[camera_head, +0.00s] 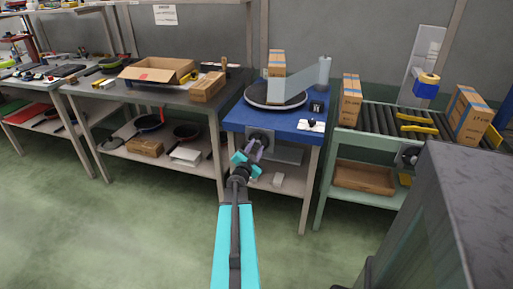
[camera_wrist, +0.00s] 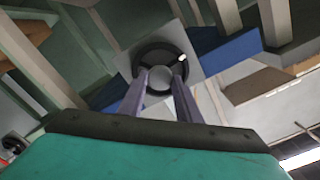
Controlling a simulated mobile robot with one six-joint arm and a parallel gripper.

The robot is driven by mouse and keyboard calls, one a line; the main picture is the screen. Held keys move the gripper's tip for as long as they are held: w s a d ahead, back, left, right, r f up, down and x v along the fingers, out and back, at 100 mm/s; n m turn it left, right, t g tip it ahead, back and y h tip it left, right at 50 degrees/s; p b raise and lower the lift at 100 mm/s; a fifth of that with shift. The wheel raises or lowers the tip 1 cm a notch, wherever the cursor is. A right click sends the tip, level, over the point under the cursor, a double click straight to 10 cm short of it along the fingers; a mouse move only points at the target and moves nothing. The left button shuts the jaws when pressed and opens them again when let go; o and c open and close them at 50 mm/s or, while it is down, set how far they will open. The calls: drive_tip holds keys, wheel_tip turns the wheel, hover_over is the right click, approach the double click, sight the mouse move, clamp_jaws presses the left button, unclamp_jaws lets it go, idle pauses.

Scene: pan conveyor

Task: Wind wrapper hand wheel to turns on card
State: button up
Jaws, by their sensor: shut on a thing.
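The wrapper stands on a blue table (camera_head: 236,117), with a round dark turntable (camera_head: 290,103) on top carrying a box (camera_head: 277,60) beside a grey upright wrapper arm (camera_head: 318,74). The dark hand wheel (camera_head: 266,136) is on the table's front. In the wrist view the wheel (camera_wrist: 179,50) is a black ring with a pale knob on its upper right. My gripper (camera_head: 254,150) reaches the wheel from the front. Its two fingers (camera_wrist: 162,78) are shut on the wheel, though the exact contact is partly hidden. A small card (camera_head: 313,125) lies at the table's front right; its writing is too small to read.
A grey workbench (camera_head: 122,85) with an open carton (camera_head: 157,70) and a closed box (camera_head: 208,86) stands to the left. A roller conveyor (camera_head: 380,119) with boxes stands to the right. A dark cabinet-like block is at the lower right. The green floor in front is clear.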

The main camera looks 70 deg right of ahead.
drive_tip(key=shift+r, duration=0.1)
idle(0.3)
drive_tip(key=o, duration=1.1)
drive_tip(key=shift+c, duration=0.2)
drive_tip(key=shift+a, duration=0.1)
drive_tip(key=a+p, duration=0.6)
drive_tip(key=a, duration=0.7)
drive_tip(key=shift+s+a+p, duration=0.15)
drive_tip(key=shift+s+p, duration=0.15)
drive_tip(key=shift+s, duration=0.05)
drive_tip(key=shift+a, duration=0.1)
